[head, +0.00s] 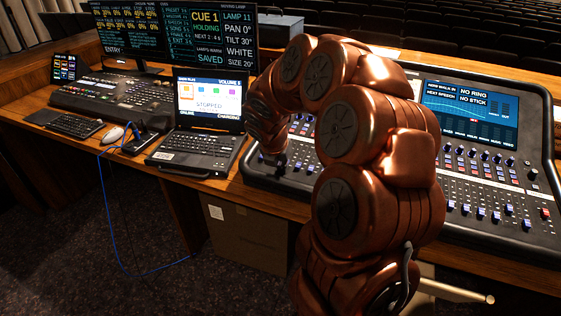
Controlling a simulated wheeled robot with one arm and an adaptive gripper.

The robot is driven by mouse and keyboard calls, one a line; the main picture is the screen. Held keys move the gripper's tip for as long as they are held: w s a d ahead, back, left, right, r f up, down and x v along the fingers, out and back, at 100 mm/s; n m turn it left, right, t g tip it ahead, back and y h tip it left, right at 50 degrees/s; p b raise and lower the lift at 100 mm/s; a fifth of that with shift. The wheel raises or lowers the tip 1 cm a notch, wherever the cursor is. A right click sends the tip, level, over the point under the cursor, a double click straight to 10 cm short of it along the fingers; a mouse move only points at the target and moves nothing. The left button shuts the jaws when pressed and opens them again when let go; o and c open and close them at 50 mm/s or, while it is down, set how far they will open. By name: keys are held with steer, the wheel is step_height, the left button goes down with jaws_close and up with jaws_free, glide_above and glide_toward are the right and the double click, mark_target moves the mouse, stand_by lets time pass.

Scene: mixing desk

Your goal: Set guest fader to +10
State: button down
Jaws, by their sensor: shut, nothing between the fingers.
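The mixing desk (503,243) stands at the right, with rows of knobs and blue-capped faders (481,212) along its front. My copper arm crosses in front and hides its middle. My gripper (273,160) is small and dark in the view, shut and empty, pointing down over the left end of the desk. Whether it touches a control cannot be told. Fader labels are too small to read, so I cannot tell which is the guest fader. A red-capped fader (545,212) is at the far right. The desk screen (468,112) shows "NO RING" and "NO STICK".
An open laptop (195,150) stands just left of the desk. Further left are a lighting console (115,95), keyboard (75,125), mouse (112,134) and phone (140,142). A large cue monitor (175,35) stands behind. A cardboard box (248,235) is under the table.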

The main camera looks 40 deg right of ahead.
mark_target(295, 147)
stand_by(0.3)
steer(key=shift+w+d+r+p, duration=0.1)
steer(key=shift+d+r+p, duration=0.1)
steer(key=shift+p, duration=0.1)
steer(key=w+d+p, duration=0.1)
steer(key=d+p, duration=0.1)
steer(key=w+d+p, duration=0.1)
steer(key=d+p, duration=0.1)
steer(key=w+d+r+p, duration=0.1)
steer(key=w+d+p, duration=0.1)
steer(key=p, duration=0.1)
steer(key=shift+d, duration=0.35)
steer(key=shift+w+d+p, duration=0.35)
steer(key=shift+d+p, duration=0.3)
steer(key=shift+p, duration=0.1)
steer(key=shift+w+d+f, duration=0.15)
steer(key=shift+w+d, duration=0.05)
steer(key=shift+d, duration=0.15)
steer(key=shift+a+r+p, duration=0.15)
steer(key=shift+r+p, duration=0.5)
steer(key=shift+r, duration=0.05)
steer(key=p+v, duration=0.5)
steer(key=v, duration=0.3)
steer(key=shift+s+a+r, duration=0.2)
steer(key=shift+s+a, duration=0.05)
steer(key=shift+a, duration=0.05)
